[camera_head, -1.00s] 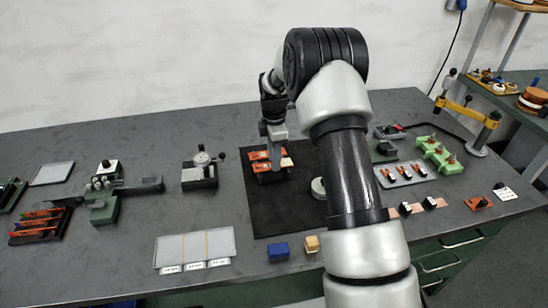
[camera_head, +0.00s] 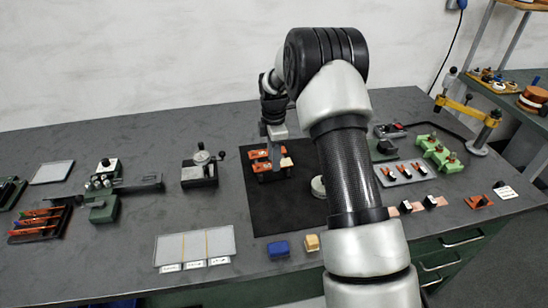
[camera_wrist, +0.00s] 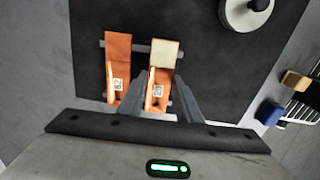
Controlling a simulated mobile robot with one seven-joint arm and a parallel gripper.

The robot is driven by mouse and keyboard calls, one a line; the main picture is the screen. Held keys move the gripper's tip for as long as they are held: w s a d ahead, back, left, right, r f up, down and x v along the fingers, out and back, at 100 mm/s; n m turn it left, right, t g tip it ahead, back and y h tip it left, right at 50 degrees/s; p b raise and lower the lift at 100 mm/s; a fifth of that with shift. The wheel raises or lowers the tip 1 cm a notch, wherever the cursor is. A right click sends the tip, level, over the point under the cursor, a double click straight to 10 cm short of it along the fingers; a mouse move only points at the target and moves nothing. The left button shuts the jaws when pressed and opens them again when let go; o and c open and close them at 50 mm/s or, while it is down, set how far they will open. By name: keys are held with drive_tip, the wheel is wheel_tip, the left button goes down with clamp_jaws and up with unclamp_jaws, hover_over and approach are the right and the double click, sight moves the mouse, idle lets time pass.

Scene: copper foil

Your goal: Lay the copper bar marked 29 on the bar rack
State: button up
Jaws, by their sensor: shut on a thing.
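The copper bar marked 29 (camera_wrist: 157,75) is an orange-copper strip with a small white label and a pale tan end. My gripper (camera_wrist: 158,88) is shut on it, one finger at each side near the label. I cannot tell whether the held bar touches the rack's rods. In the head view my gripper (camera_head: 276,164) points down over these bars, and the fingers hide part of them.
The rack stands on a black mat (camera_head: 275,215). A round pale weight (camera_head: 318,186) with a dark knob is on the mat. A blue block (camera_head: 278,250) and a tan block (camera_head: 312,242) lie near the front edge. A dial gauge stand (camera_head: 200,170) is left of the mat.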

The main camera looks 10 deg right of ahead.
drive_tip(key=shift+f, duration=0.2)
idle(0.6)
drive_tip(key=o, duration=0.9)
drive_tip(key=shift+r, duration=0.1)
drive_tip(key=shift+r+p, duration=0.8)
drive_tip(key=shift+r, duration=0.6)
drive_tip(key=o, duration=0.6)
drive_tip(key=shift+c, duration=0.2)
